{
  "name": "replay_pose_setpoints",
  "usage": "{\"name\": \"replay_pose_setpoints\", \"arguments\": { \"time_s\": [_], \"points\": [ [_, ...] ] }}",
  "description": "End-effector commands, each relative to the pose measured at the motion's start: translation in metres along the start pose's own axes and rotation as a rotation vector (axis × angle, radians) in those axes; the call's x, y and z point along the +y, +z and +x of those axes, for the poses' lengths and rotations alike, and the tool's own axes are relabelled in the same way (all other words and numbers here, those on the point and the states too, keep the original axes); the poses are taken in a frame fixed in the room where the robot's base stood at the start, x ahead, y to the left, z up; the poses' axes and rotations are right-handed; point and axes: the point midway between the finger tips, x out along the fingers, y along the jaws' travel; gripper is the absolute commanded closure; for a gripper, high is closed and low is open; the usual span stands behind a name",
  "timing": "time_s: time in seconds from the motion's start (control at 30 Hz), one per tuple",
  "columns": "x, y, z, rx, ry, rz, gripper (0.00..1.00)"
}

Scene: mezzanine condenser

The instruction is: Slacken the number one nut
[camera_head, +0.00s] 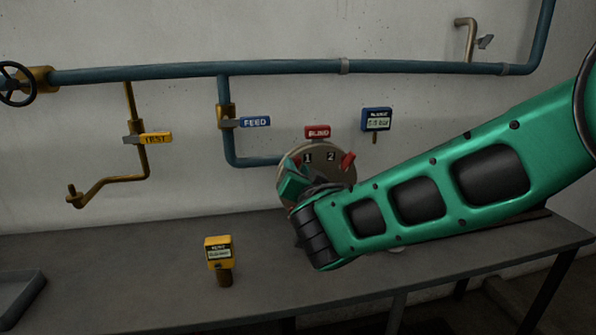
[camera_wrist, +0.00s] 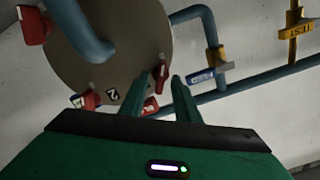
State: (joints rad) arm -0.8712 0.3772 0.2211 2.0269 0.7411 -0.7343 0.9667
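The round blind flange (camera_head: 318,158) hangs on the wall pipe above the bench, marked 1 and 2 on its face under a red BLIND tag (camera_head: 317,131). The red number one nut (camera_wrist: 160,76) is at the disc's edge in the wrist view; in the head view my gripper largely covers it. The red number two nut (camera_head: 347,161) is on the disc's right side and also shows in the wrist view (camera_wrist: 89,101). My gripper (camera_wrist: 158,78) is open, its green fingertips apart with the number one nut between them. Contact cannot be told.
A blue gauge (camera_head: 376,120) is on the wall right of the disc. A blue FEED valve (camera_head: 253,122) and yellow TEST valve (camera_head: 154,139) are left. A yellow meter (camera_head: 218,253) stands on the bench (camera_head: 130,270).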

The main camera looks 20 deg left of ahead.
Motion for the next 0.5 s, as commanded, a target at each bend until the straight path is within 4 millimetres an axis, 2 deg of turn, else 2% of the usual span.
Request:
{"name": "replay_pose_setpoints", "arguments": {
  "time_s": [0.37, 0.5],
  "points": [
    [-0.0001, -0.0004, 0.0057, 0.0, 0.0, 0.0, 0.71],
    [0.0, -0.0004, 0.0056, 0.0, 0.0, 0.0, 1.0]
  ]
}}
